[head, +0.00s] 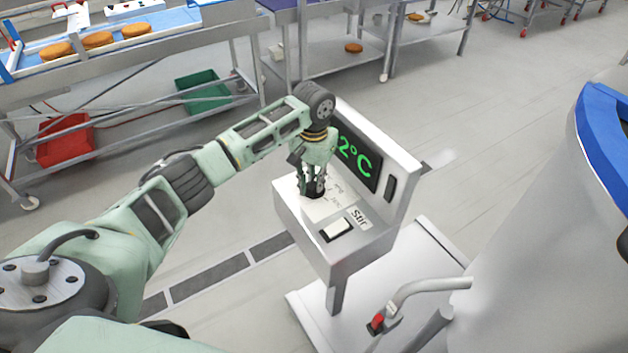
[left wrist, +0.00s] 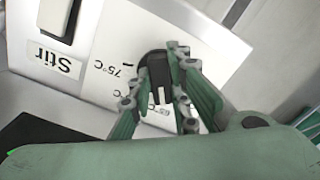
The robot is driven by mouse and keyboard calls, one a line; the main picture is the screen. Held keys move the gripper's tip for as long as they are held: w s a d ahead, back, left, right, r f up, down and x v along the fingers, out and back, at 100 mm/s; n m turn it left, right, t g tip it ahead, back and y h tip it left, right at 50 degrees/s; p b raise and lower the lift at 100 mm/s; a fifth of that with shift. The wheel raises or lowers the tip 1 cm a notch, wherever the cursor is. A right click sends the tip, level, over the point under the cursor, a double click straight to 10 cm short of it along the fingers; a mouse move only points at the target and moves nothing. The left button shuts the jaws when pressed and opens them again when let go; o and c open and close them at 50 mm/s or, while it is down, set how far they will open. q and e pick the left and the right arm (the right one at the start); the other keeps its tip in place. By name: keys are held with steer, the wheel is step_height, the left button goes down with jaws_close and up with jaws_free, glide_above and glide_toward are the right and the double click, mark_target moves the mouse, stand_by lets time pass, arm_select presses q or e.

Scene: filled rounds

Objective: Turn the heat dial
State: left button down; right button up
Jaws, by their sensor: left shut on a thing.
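The heat dial (left wrist: 158,72) is a black knob with a white pointer mark on the white control panel (head: 369,238). Temperature marks are printed around it, and 75°C is readable in the left wrist view. My left gripper (head: 313,190) reaches down onto the panel and is shut on the dial, with a green finger on each side of it (left wrist: 160,88). In the head view the gripper hides most of the dial. The display (head: 356,158) behind it shows green characters ending in 2°C; its left part is hidden by my arm. My right gripper is not in view.
A white rocker switch (head: 336,229) labelled Stir sits beside the dial. A large pale vessel with a blue rim (head: 601,125) stands at the right, near a red-handled pipe valve (head: 377,322). A conveyor with brown rounds (head: 97,40) and red and green crates are at the back left.

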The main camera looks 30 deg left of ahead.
arm_select(q)
steer(key=m, duration=0.6)
steer(key=shift+a, duration=0.15)
steer(key=m, duration=0.6)
steer(key=shift+w+r+m, duration=0.1)
steer(key=shift+w+m, duration=0.05)
steer(key=shift+m, duration=0.25)
steer(key=m, duration=0.4)
steer(key=shift+w, duration=0.1)
steer(key=m, duration=0.4)
steer(key=shift+a+m, duration=0.1)
steer(key=shift+m, duration=0.2)
steer(key=shift+w, duration=0.1)
steer(key=c, duration=1.6)
jaws_free()
steer(key=shift+c, duration=0.2)
